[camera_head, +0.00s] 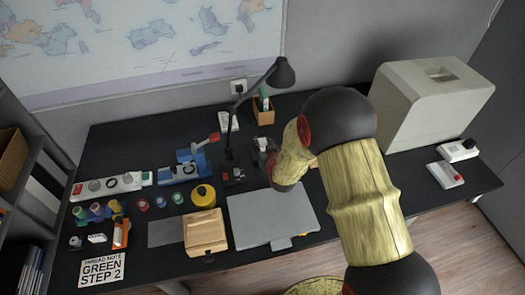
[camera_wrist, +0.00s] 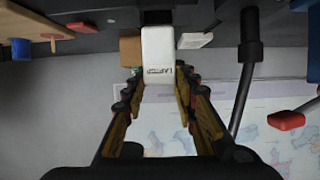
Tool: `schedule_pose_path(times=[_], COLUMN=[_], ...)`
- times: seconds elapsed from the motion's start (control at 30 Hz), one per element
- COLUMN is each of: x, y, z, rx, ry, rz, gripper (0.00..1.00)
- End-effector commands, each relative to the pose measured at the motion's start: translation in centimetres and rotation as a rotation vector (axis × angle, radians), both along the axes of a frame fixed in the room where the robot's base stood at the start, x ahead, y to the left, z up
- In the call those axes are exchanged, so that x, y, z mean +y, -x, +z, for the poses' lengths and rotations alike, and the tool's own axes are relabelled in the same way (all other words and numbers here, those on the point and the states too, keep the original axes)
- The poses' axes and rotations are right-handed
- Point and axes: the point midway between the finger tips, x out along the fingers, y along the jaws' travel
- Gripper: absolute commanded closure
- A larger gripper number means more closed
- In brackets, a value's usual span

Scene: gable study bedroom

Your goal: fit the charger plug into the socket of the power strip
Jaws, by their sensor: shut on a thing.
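My gripper (camera_wrist: 158,76) is shut on a white charger plug (camera_wrist: 158,50) with dark lettering on its face. The plug sits between the two fingers, above the black desk. In the head view my gripper (camera_head: 264,158) is partly hidden by my arm near the desk's middle, and the plug cannot be made out clearly there. A long white unit with round fittings (camera_head: 112,187) lies at the desk's left and may be the power strip; its sockets are too small to tell. The plug is well apart from it. The plug's pins are not visible.
A black lamp (camera_head: 230,130) and wooden holder (camera_head: 263,113) stand behind my gripper. A grey laptop-like slab (camera_head: 270,222), wooden box (camera_head: 205,232) and yellow round thing (camera_head: 203,195) lie in front. A large pale box (camera_head: 420,105) stands right.

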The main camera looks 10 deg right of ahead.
Motion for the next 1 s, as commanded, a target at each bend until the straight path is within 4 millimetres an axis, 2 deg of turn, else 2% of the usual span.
schedule_pose_path(times=[0.13, 0.33, 0.77, 0.8, 1.0], x=[0.1, 0.1, 0.1, 0.1, 0.1], y=[-0.6, -0.6, -0.6, -0.6, -0.6], z=[-0.7, -3.7, -4.1, -4.1, -4.0], rx=[-0.001, 0.000, -0.002, 0.000, 0.000], ry=[0.000, 0.000, 0.000, 0.000, 0.000], rz=[0.000, 0.000, 0.000, 0.000, 0.000], gripper=[1.00, 1.00, 1.00, 0.70, 0.58])
